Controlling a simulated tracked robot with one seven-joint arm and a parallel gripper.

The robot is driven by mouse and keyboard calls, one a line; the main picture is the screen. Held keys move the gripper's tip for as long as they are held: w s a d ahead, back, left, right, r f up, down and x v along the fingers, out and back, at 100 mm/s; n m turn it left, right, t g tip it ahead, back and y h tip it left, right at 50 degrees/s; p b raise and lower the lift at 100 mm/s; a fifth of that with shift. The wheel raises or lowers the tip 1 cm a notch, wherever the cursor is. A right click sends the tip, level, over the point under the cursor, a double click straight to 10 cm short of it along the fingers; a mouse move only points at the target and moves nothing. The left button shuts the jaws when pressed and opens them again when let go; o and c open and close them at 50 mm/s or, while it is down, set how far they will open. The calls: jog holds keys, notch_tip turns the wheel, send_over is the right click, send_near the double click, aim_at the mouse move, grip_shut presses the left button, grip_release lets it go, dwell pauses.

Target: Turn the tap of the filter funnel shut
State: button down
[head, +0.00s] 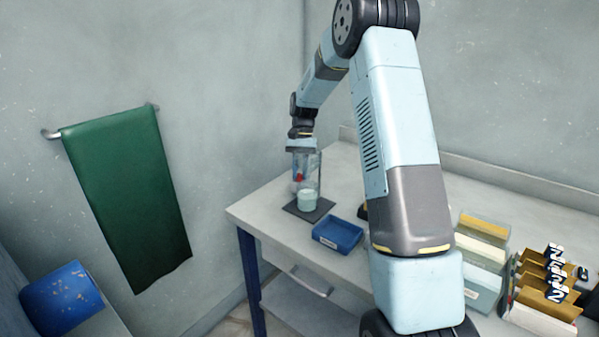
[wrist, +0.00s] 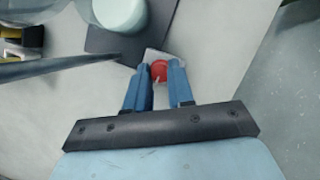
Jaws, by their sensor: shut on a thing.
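The filter funnel stands at the far left end of the bench, mostly behind my gripper in the head view. Its red tap (head: 299,177) shows there as a small red spot, and in the wrist view the red tap (wrist: 160,71) sits between my fingertips. My gripper (wrist: 161,72) has its two blue fingers shut on the tap from both sides. A beaker with pale green contents (head: 308,201) stands below the funnel on a dark base plate (head: 291,209); this beaker also shows at the top of the wrist view (wrist: 122,12). The tap's exact angle is hard to tell.
A blue tray (head: 337,234) lies just in front of the base plate. Clear and pale boxes (head: 480,250) and a rack with printed packets (head: 548,280) stand at the right. A green towel (head: 125,195) hangs on the left wall. A grey rod (wrist: 60,69) crosses the wrist view's left.

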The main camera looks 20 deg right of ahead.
jog(key=n+h, duration=0.1)
jog(key=n, duration=0.3)
jog(key=shift+a+n+h, duration=0.2)
jog(key=shift+n+h, duration=0.1)
jog(key=shift+h, duration=0.1)
jog(key=n, duration=0.2)
jog(key=n+h, duration=0.1)
jog(key=n, duration=0.1)
jog(key=shift+a+h, duration=0.1)
jog(key=shift+h, duration=0.2)
jog(key=shift+n, duration=0.4)
jog(key=c, duration=1)
grip_release()
jog(key=shift+a+v, duration=0.1)
jog(key=shift+v, duration=3.35)
jog(key=shift+a+v, duration=0.15)
jog(key=shift+v, duration=3.25)
